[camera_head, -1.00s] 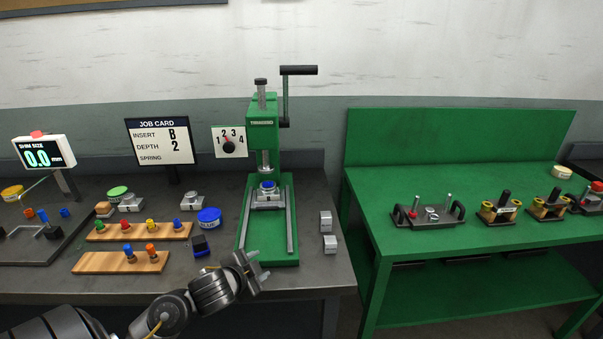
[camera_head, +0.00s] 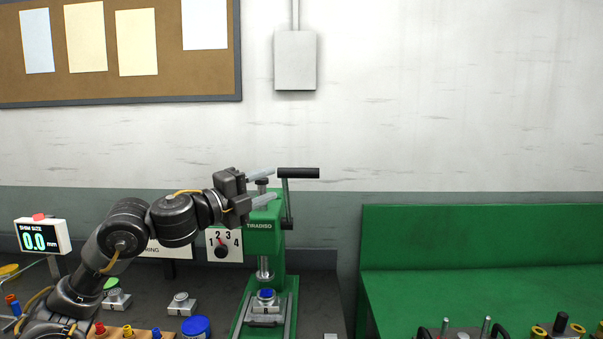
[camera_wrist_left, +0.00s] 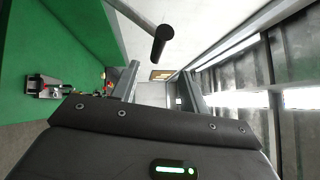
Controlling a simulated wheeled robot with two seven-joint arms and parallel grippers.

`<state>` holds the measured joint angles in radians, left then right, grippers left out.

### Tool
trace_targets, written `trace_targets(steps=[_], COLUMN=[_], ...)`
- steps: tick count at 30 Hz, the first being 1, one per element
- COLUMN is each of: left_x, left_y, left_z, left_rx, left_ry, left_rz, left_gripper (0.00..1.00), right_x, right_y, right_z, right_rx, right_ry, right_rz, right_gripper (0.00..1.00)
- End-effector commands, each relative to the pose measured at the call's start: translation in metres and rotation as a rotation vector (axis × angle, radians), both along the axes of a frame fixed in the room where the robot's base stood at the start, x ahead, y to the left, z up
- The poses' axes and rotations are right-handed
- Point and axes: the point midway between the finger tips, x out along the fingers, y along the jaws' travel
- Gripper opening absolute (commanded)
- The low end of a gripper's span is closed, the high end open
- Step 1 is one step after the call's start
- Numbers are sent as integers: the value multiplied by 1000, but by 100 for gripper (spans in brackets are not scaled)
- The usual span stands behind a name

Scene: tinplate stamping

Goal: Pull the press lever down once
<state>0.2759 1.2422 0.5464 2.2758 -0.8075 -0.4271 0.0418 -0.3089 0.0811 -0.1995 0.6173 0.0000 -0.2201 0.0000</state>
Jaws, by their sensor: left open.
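The green press (camera_head: 263,238) stands on the dark bench in the head view. Its lever has a black horizontal grip (camera_head: 299,173) at the top of an upright grey arm on the press's right side. My left gripper (camera_head: 262,186) is open and empty at the top of the press, just left of the lever, fingers pointing right towards it. In the left wrist view the black lever grip (camera_wrist_left: 161,45) shows beyond the open fingers (camera_wrist_left: 160,88), apart from them. A part with a blue top (camera_head: 266,296) sits under the press ram. My right gripper is not in view.
A dial plate (camera_head: 224,245) numbered 1 to 4 is beside the press, partly behind my left arm. A shim display (camera_head: 43,236) stands at the left. A green table (camera_head: 480,281) with several fixtures is at the right.

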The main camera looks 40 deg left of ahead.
Motion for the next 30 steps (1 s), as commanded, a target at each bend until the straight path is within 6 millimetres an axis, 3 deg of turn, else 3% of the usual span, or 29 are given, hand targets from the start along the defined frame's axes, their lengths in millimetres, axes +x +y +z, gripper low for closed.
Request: trace_targets(steps=[12,18,30], left_x=[62,90,102], left_y=[-9,-13,-15], left_z=[16,16,14], left_rx=[-10,-6,-1], left_ry=[-2,0,0], left_rz=[-2,0,1], left_gripper=[45,45,45], right_x=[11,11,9], right_y=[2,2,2], right_z=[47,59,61], right_rx=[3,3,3], right_ry=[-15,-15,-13], right_rz=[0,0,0], right_gripper=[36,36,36])
